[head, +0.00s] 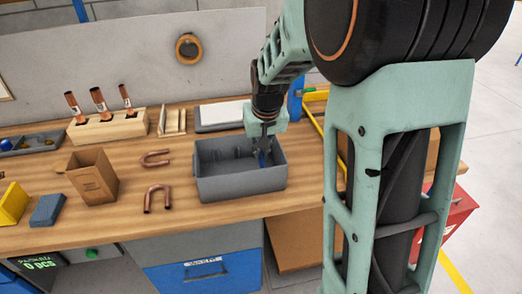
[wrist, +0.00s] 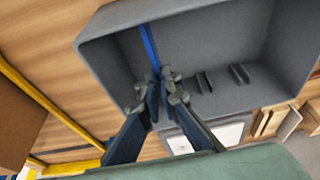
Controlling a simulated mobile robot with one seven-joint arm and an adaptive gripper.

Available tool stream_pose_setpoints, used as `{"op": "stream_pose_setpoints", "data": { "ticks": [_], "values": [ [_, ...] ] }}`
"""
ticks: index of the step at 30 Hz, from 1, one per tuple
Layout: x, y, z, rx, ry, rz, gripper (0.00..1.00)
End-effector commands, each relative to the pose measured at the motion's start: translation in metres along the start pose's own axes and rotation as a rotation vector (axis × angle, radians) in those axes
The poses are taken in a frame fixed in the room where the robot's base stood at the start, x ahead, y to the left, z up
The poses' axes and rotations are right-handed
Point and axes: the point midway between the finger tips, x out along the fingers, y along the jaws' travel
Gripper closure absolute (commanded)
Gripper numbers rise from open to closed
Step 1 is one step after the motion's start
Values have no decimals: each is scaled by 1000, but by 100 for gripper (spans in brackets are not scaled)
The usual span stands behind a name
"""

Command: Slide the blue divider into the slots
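The grey bin (head: 240,187) stands on the workbench, and its interior fills much of the wrist view (wrist: 232,38). The blue divider (wrist: 150,48) is inside the bin, seen edge-on as a thin strip running across from wall to wall. The divider's lower edge and seating in slots are hidden.
Copper U-bends (head: 157,197) lie left of the bin, with a cardboard box (head: 92,177) beyond. A wooden block with copper tubes (head: 107,125) and a grey-white tray (head: 222,115) stand behind. A yellow frame (wrist: 45,100) is beside the bin.

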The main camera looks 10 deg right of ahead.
Motion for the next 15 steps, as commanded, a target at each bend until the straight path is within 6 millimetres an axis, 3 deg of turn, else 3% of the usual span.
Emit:
{"op": "stream_pose_setpoints", "data": {
  "ticks": [15],
  "values": [
    [14,0,4,0,-1,0,100]
  ]
}}
